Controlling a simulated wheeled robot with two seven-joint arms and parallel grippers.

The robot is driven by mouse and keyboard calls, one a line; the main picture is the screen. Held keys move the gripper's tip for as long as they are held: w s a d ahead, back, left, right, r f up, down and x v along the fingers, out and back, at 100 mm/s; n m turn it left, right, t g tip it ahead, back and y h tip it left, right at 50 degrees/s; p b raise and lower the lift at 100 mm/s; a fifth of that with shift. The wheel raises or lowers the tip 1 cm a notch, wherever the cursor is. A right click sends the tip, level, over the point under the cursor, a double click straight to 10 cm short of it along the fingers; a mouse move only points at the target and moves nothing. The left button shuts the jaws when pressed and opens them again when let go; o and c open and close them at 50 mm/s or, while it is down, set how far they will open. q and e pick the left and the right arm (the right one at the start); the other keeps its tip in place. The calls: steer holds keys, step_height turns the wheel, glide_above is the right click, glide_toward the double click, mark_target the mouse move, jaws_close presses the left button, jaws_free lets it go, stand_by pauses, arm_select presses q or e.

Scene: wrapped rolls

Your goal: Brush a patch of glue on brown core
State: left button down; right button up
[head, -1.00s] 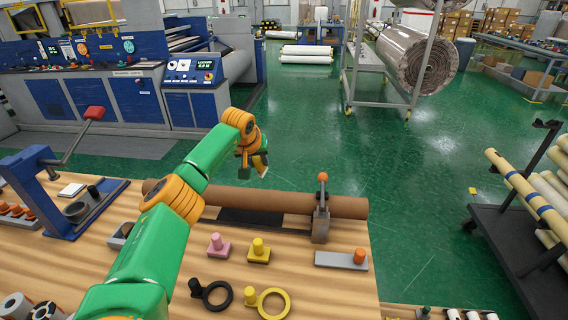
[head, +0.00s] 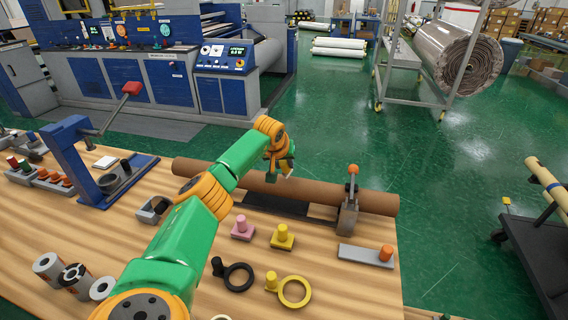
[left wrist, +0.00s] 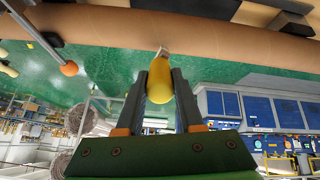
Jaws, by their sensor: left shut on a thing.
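The brown core (head: 330,195) is a long tube lying across the back of the wooden bench, with a grey toggle clamp (head: 348,215) near its right end. My left gripper (head: 280,168) is at the core's far side, left of its middle. It is shut on a brush with a yellow handle (left wrist: 159,82). In the left wrist view the brush's pale tip (left wrist: 162,51) is at the core's lower edge (left wrist: 205,37); I cannot tell whether it touches. No glue patch can be made out on the core. My right gripper is out of view.
A pink knob piece (head: 242,230), a yellow one (head: 282,238), a black ring (head: 238,277) and a yellow ring (head: 294,291) lie in front of the core. A blue lever press (head: 75,165) stands at the left.

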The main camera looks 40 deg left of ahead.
arm_select(q)
steer(key=shift+w+f, duration=0.1)
steer(key=shift+f, duration=0.05)
steer(key=shift+f+b, duration=0.45)
steer(key=shift+f, duration=0.05)
steer(key=shift+s+a, duration=2.4)
steer(key=shift+a, duration=1.85)
steer(key=shift+w+d+p, duration=0.5)
steer(key=shift+w+d, duration=0.25)
steer(key=shift+d, duration=0.6)
steer(key=shift+w+d+p, duration=0.55)
steer(key=shift+w+d, duration=0.2)
steer(key=shift+d, duration=0.65)
steer(key=shift+w+d+p, duration=0.5)
steer(key=shift+w+d, duration=0.25)
steer(key=shift+d, duration=0.6)
steer(key=shift+w+d, duration=0.45)
steer(key=shift+d, duration=0.4)
steer(key=shift+w+d, duration=0.4)
steer(key=shift+d, duration=0.45)
